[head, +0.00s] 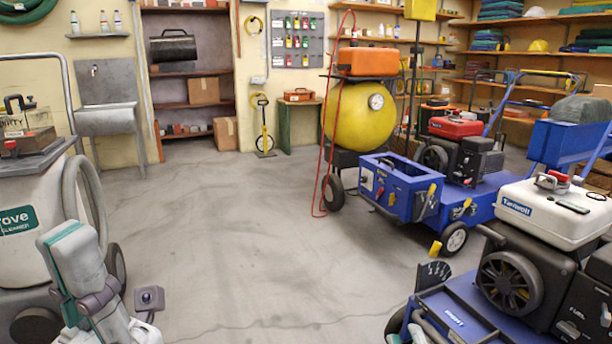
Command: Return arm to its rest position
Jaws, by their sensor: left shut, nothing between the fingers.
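My left arm, white with a teal stripe and grey joints, comes in at the lower left. A small grey part of my left gripper (148,299) shows beside it above the floor; it is shut and holds nothing. The rest of that gripper is hidden or cut off by the bottom edge.
A cart-like cleaner (30,265) stands close beside my left arm. Blue aerators fill the right: one with a red engine cover (455,127), one with a white tank (545,208). A yellow compressor (358,118) stands behind. The middle floor (240,230) is clear.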

